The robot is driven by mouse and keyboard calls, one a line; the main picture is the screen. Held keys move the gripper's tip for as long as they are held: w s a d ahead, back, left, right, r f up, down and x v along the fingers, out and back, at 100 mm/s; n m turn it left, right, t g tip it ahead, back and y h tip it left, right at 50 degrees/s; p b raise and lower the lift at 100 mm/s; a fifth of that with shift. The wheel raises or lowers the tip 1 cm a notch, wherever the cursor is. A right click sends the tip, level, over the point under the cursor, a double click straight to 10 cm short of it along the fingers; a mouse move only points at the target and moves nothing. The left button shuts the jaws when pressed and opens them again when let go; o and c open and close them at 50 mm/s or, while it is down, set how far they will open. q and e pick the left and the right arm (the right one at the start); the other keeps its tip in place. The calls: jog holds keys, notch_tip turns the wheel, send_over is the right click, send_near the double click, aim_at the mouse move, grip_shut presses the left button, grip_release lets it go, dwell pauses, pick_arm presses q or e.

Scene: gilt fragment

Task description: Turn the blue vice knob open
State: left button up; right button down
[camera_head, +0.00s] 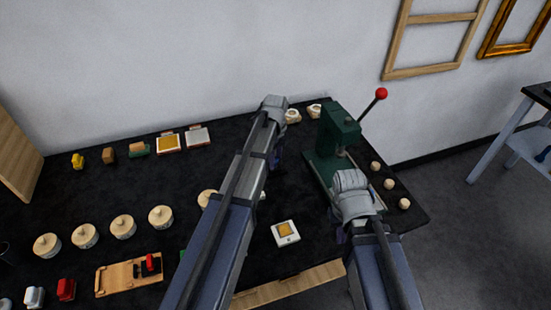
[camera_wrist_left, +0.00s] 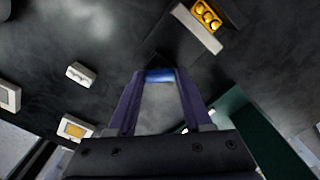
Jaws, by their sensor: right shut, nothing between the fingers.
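The blue knob (camera_wrist_left: 160,75) shows only in the left wrist view, as a small blue band between the fingertips of my left gripper (camera_wrist_left: 160,82). Its two purple fingers stand apart, one on each side of the knob. I cannot tell whether they press on it. In the head view my left gripper (camera_head: 277,158) points down over the black table, left of the green press, and the knob and vice are hidden there. My right gripper (camera_head: 341,233) is shut and empty in front of the press, its fingers partly hidden by my wrist.
The green press (camera_head: 338,130) with a red-tipped lever stands beside both arms. A white tile with a gold square (camera_head: 286,232) lies between my forearms. Several round lidded pots (camera_head: 122,227) and a wooden board (camera_head: 130,275) are at the left. Small round knobs (camera_head: 390,184) line the right edge.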

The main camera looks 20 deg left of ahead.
pick_arm(q)
grip_shut()
jog(key=shift+n, duration=0.3)
